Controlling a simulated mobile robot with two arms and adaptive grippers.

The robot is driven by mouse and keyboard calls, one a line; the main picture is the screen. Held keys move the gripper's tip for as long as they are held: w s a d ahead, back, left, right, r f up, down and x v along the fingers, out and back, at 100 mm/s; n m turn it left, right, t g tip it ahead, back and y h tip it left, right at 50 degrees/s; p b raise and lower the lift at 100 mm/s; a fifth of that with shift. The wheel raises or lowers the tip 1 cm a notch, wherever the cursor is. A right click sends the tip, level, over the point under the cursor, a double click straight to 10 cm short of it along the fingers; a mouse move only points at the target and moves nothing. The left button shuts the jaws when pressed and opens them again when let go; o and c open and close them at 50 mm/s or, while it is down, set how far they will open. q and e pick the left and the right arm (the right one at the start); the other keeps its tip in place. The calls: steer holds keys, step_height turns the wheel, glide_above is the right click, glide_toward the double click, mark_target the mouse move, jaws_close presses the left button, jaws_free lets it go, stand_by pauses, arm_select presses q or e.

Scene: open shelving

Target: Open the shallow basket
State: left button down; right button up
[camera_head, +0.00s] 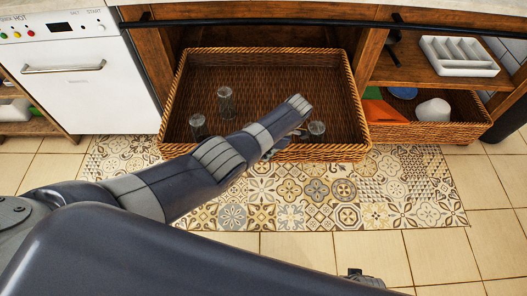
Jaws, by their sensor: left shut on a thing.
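The shallow basket (345,100) is a wide brown wicker drawer in the cabinet under the counter. It stands pulled out over the patterned rug, its inside open to view. Several clear glasses, one of them here (225,100), stand in it. My left arm reaches across the basket's front left part from the left. My left gripper (283,143) is at the front rim, right of the middle, shut on the rim. My forearm hides part of the front wall, and the fingertips are mostly hidden.
A white dishwasher (75,80) stands at left. At right, a white cutlery tray (458,57) sits on a shelf above another wicker basket (430,132) holding dishes. A dark rail (300,22) runs along the counter. The rug (330,200) and tiled floor in front are clear.

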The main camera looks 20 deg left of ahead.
arm_select(q)
steer(key=shift+s+d, duration=0.15)
steer(key=shift+d, duration=0.05)
arm_select(e)
steer(key=shift+w+r, duration=0.1)
steer(key=shift+w, duration=0.25)
arm_select(q)
steer(key=c, duration=1.6)
jaws_free()
steer(key=shift+c, duration=0.2)
steer(key=v, duration=1.2)
steer(key=shift+a, duration=0.1)
arm_select(e)
steer(key=shift+s, duration=0.35)
